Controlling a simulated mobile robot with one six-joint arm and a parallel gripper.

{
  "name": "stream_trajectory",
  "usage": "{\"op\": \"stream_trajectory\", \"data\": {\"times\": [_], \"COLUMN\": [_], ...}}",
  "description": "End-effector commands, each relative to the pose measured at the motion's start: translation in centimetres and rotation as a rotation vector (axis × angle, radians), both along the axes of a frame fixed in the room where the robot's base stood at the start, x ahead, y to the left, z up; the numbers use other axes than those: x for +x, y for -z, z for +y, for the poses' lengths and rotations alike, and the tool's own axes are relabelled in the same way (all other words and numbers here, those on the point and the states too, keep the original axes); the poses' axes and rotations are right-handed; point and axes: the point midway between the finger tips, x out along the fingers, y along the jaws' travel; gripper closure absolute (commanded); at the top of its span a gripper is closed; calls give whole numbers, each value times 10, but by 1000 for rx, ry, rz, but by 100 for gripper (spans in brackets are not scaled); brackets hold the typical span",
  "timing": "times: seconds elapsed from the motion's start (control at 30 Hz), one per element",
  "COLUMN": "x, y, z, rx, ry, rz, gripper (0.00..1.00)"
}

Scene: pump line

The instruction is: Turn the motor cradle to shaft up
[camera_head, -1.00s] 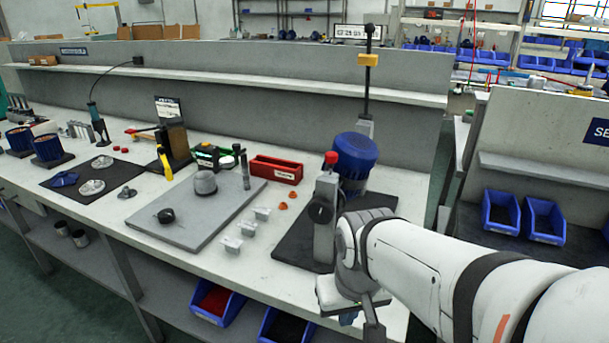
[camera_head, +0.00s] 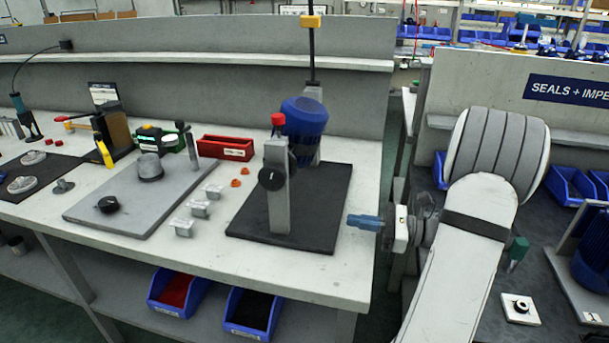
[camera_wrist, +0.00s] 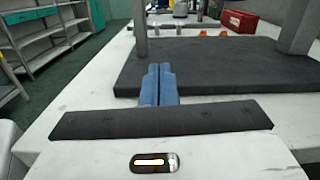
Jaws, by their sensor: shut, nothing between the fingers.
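The motor cradle stands on a dark base mat (camera_head: 318,222) at the right end of the bench. Its grey upright post (camera_head: 277,190) carries a black round knob (camera_head: 272,176) and a red cap (camera_head: 278,119). The blue motor (camera_head: 304,118) sits tilted behind the post. My gripper (camera_head: 352,219), with blue fingers, is shut and empty, right of the mat and apart from the post. In the wrist view my blue fingers (camera_wrist: 158,84) lie together, pointing towards the dark mat (camera_wrist: 215,66). The motor is out of that view.
Left of the mat are small metal blocks (camera_head: 199,208), orange caps (camera_head: 235,183), a red bin (camera_head: 225,148) and a grey plate (camera_head: 140,200). A tall pole (camera_head: 311,60) rises behind the motor. A gap separates the bench from the right-hand station (camera_head: 540,230).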

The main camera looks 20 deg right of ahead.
Motion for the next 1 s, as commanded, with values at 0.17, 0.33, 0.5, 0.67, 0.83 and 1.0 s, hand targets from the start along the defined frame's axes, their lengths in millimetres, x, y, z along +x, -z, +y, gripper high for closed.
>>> {"op": "stream_trajectory", "data": {"times": [0.17,0.33,0.5,0.67,0.83,1.0], "x": [-2,-3,14,39,67,95], "y": [14,15,9,0,-10,-19], "z": [-73,-93,-78,-56,-32,-8], "rx": [202,261,263,260,260,259], "ry": [202,259,255,253,253,251], "rz": [-44,-67,-67,-68,-68,-67], "gripper": [100,100,100,100,100,100]}}
